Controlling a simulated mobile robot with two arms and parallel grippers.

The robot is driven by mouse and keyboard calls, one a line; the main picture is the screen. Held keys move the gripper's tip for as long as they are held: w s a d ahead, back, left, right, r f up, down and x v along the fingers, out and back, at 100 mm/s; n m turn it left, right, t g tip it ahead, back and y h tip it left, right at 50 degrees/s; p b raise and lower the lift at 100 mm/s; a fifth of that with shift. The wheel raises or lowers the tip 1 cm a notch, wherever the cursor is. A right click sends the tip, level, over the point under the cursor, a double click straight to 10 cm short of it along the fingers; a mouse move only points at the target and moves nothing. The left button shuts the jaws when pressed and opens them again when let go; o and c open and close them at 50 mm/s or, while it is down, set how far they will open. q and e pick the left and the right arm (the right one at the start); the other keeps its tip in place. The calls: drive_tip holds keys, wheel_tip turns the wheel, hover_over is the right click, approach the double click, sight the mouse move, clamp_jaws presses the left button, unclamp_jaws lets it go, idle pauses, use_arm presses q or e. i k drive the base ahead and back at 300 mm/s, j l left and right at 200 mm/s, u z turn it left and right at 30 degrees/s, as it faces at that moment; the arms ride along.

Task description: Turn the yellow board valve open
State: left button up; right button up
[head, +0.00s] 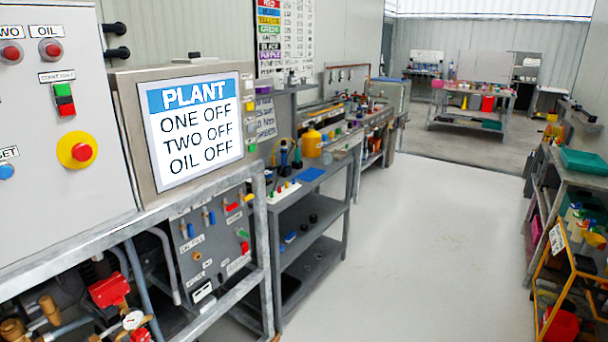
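The grey valve board (215,245) stands behind the metal rail at the lower left, below the PLANT sign. It carries several small coloured handles, among them blue (190,230), red (232,207) and green (242,233) ones. A small orange or yellowish fitting (197,256) sits near its middle. I cannot tell for certain which handle is the yellow valve or how it is turned. Neither of my grippers is in view.
A control panel (60,130) with buttons and the PLANT sign (195,128) stand at left. The metal rail (180,212) crosses in front of pipework. A grey shelf cart (312,245) stands beside the board. The pale floor (430,240) is clear; an orange rack (565,260) stands right.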

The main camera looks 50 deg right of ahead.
sight(245, 199)
drive_tip(key=l+z, duration=0.25)
drive_tip(key=l, duration=0.45)
drive_tip(key=l+z, duration=0.25)
drive_tip(key=l, duration=0.5)
drive_tip(key=i+l+z, duration=0.1)
drive_tip(key=l+z, duration=0.15)
drive_tip(key=l, duration=0.4)
